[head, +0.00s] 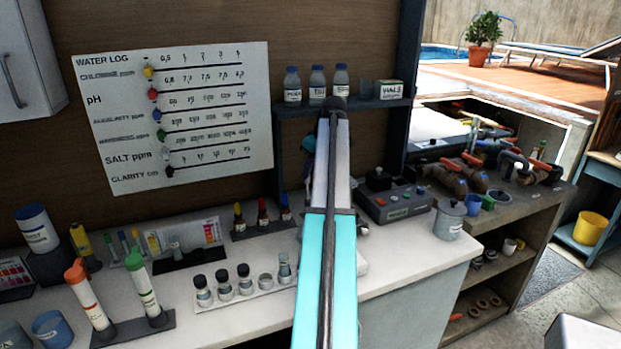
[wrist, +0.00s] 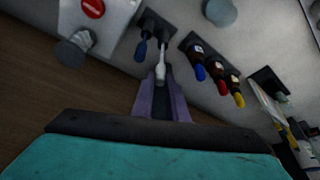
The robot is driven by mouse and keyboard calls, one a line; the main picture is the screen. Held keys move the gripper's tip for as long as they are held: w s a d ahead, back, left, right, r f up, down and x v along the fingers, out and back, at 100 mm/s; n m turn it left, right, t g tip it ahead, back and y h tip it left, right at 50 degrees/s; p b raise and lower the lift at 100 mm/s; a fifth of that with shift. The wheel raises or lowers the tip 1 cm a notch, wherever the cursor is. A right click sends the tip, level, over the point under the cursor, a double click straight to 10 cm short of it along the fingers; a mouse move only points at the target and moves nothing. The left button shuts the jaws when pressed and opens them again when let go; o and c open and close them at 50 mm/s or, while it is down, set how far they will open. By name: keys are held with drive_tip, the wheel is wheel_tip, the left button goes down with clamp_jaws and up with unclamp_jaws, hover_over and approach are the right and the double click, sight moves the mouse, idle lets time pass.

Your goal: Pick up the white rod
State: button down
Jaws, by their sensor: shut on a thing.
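The white rod (wrist: 161,60) shows in the wrist view, with its thicker end between the purple fingers of my gripper (wrist: 161,82). My gripper is shut on it. The rod's thin far end reaches toward a dark holder (wrist: 153,19); I cannot tell whether it still sits in it. A similar dark blue rod (wrist: 140,48) stands just left of it, apart from the fingers. In the head view my own arm hides the rod and most of the gripper.
Small bottles with blue, red and yellow caps (wrist: 217,69) stand close right of the gripper. A grey box with a red button (wrist: 92,8) is at upper left. In the head view, a shelf with bottles (head: 317,82) is on the wall behind my arm.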

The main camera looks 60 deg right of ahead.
wheel_tip(320, 180, up, 7)
drive_tip(key=shift+r+b, duration=0.1)
drive_tip(key=shift+b, duration=0.6)
drive_tip(key=shift+r, duration=0.1)
